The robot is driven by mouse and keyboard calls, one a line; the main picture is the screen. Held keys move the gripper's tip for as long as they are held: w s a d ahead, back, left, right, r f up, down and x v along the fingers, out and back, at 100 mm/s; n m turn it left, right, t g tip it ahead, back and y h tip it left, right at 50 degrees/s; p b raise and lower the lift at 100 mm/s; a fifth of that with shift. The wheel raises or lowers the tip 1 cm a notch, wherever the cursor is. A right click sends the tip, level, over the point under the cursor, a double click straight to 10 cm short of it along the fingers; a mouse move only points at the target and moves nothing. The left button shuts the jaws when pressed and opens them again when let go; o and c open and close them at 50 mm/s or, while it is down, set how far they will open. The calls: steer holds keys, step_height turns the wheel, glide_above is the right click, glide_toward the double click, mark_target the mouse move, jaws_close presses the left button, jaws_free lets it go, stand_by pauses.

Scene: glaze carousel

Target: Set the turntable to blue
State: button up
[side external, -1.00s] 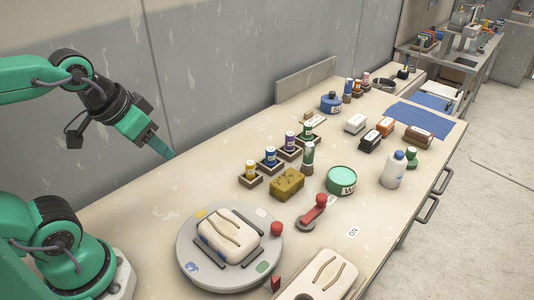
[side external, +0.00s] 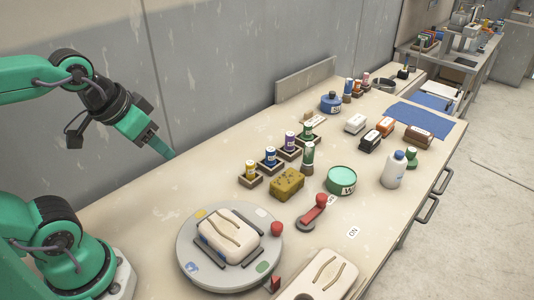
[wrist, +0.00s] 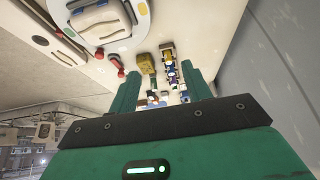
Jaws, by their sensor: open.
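The turntable (side external: 188,238) is a round grey disc at the bottom centre of the side view, carrying a cream block with dark wavy lines (side external: 229,233). Its rim has yellow (side external: 200,213), white (side external: 260,212), green (side external: 263,267) and blue (side external: 192,267) patches and a red knob (side external: 277,229). A red pointer (side external: 275,282) stands at the front right, nearest the green patch; blue is at the front left. My gripper (side external: 171,155) is open and empty, above the bench behind the turntable. The turntable (wrist: 143,10) is partly cut off in the wrist view.
A red-knobbed lever (side external: 320,204) stands right of the turntable. A second cream block (side external: 322,277) lies at the front edge. A sponge (side external: 287,184), small bottles in trays, a green tin (side external: 341,179) and a white bottle (side external: 393,170) stand farther right. The bench below my gripper is clear.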

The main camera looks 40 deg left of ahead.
steer(key=shift+w+d, duration=0.1)
steer(key=shift+c, duration=0.3)
steer(key=m+g, duration=0.5)
steer(key=m, duration=1.2)
glide_toward(277, 225)
steer(key=shift+w+a+f, duration=0.15)
steer(key=shift+a, duration=0.25)
steer(key=shift+d+f+m+g, duration=0.3)
steer(key=shift+d+f+m, duration=0.05)
steer(key=shift+d+m, duration=0.15)
steer(key=shift+a+f, duration=0.1)
steer(key=shift+f, duration=3.8)
steer(key=shift+c, duration=0.3)
